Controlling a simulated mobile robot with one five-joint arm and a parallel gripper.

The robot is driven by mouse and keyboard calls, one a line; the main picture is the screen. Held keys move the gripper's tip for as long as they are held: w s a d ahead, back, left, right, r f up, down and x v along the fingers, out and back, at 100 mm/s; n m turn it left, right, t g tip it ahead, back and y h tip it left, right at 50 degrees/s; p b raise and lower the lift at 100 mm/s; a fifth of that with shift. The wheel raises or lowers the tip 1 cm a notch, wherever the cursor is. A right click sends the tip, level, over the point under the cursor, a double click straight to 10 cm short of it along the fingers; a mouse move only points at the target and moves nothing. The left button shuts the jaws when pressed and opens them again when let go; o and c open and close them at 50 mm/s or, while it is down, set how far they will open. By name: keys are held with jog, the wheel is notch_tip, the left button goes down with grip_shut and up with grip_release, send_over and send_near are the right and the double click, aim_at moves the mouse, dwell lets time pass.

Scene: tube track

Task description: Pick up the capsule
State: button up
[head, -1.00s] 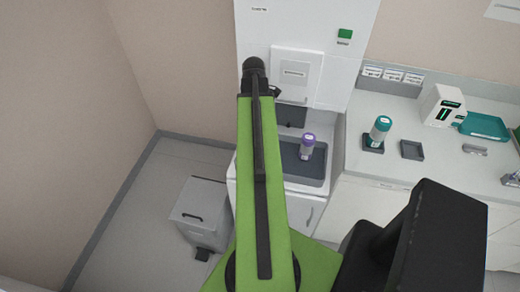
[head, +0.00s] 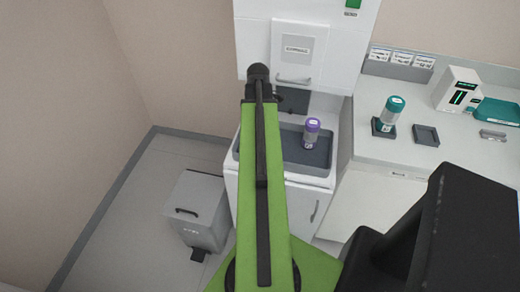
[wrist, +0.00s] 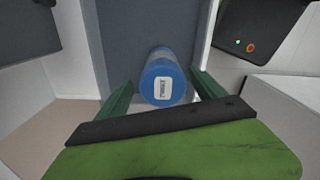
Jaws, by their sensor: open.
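A blue capsule (wrist: 165,72) with a white label on its near end shows in the wrist view, in front of a dark grey-blue surface between pale side walls. My gripper (wrist: 162,88) is open, with one green finger on each side of the capsule. Gaps show between the fingers and the capsule, and I cannot tell how far past the fingertips it lies. In the head view I cannot see the blue capsule or my gripper's fingers. A purple-capped container (head: 311,132) and a teal-capped container (head: 388,117) stand there.
The purple-capped container is in a grey basin (head: 318,180) below a white cabinet (head: 345,35). The teal-capped one sits in a dark holder on the white counter (head: 385,158), beside an empty holder (head: 425,136). A grey pedal bin (head: 200,205) stands on the floor at left.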

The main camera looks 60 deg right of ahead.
notch_tip(320, 180, down, 5)
jog(key=b, duration=0.5)
jog(key=shift+s+a+f, duration=0.1)
jog(key=shift+f, duration=0.1)
jog(key=shift+r, duration=0.15)
jog(key=shift+c, duration=0.5)
jog(key=c, duration=1.5)
jog(key=shift+r, duration=0.15)
notch_tip(320, 180, up, 4)
jog(key=p, duration=0.4)
jog(key=shift+r+p, duration=0.2)
jog(key=shift+p, duration=0.2)
jog(key=s+d+r+p, duration=0.1)
jog(key=s+r+p, duration=0.1)
jog(key=s, duration=0.1)
jog(key=s+d+r+p, duration=0.1)
jog(key=s+r+p, duration=0.1)
jog(key=s, duration=0.2)
jog(key=s+d+r+p, duration=0.1)
jog(key=s+r+p, duration=0.1)
jog(key=s, duration=0.2)
jog(key=shift+d+r, duration=0.2)
jog(key=shift+d, duration=0.2)
